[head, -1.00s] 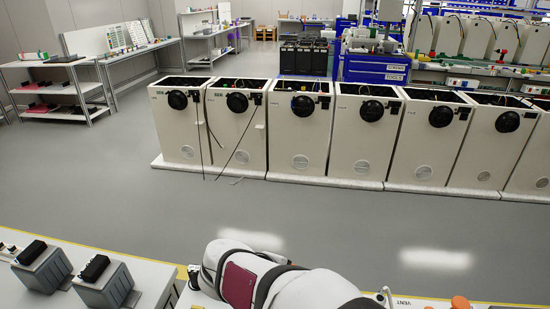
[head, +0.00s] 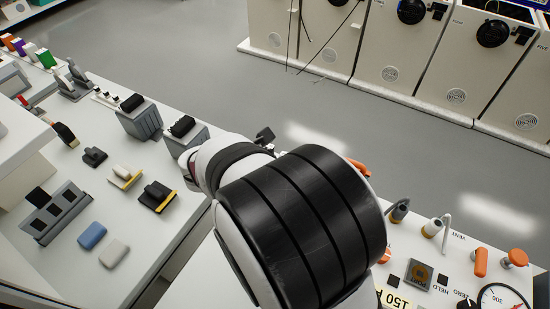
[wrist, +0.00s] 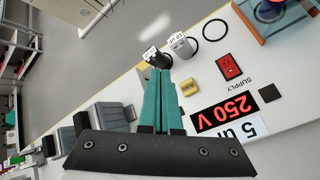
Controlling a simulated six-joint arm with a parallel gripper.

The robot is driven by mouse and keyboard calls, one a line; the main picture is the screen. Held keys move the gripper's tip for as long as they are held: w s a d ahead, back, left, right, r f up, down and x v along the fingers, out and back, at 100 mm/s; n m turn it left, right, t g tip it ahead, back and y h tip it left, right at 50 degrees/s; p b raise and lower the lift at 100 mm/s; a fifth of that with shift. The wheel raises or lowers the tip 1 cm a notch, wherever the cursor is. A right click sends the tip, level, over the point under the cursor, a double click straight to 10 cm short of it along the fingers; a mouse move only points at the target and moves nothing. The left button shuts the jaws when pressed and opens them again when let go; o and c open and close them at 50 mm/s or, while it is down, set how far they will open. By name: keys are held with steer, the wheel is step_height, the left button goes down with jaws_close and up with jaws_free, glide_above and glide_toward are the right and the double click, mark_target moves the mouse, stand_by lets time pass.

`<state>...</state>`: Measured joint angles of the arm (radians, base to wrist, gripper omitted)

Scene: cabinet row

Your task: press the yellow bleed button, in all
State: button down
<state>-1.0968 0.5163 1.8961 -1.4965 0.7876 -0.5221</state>
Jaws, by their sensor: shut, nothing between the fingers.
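In the wrist view a small yellow square block (wrist: 189,88) stands on the white panel, just right of my fingers; I cannot read a label tying it to the bleed button. My gripper (wrist: 160,72) has its teal fingers together, with nothing between them. The fingertips are near the yellow block and appear apart from it; the height gap is hard to judge. In the head view my arm covers the fingers and that part of the panel.
In the head view, orange knobs (head: 480,262) and a round gauge (head: 503,298) stand right of my arm. Grey boxed units (head: 140,118) stand left.

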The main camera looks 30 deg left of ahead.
steer(key=shift+f, duration=4.4)
steer(key=shift+f, duration=0.1)
steer(key=shift+f, duration=0.3)
steer(key=shift+f, duration=0.45)
steer(key=shift+r, duration=0.9)
steer(key=shift+r, duration=2.5)
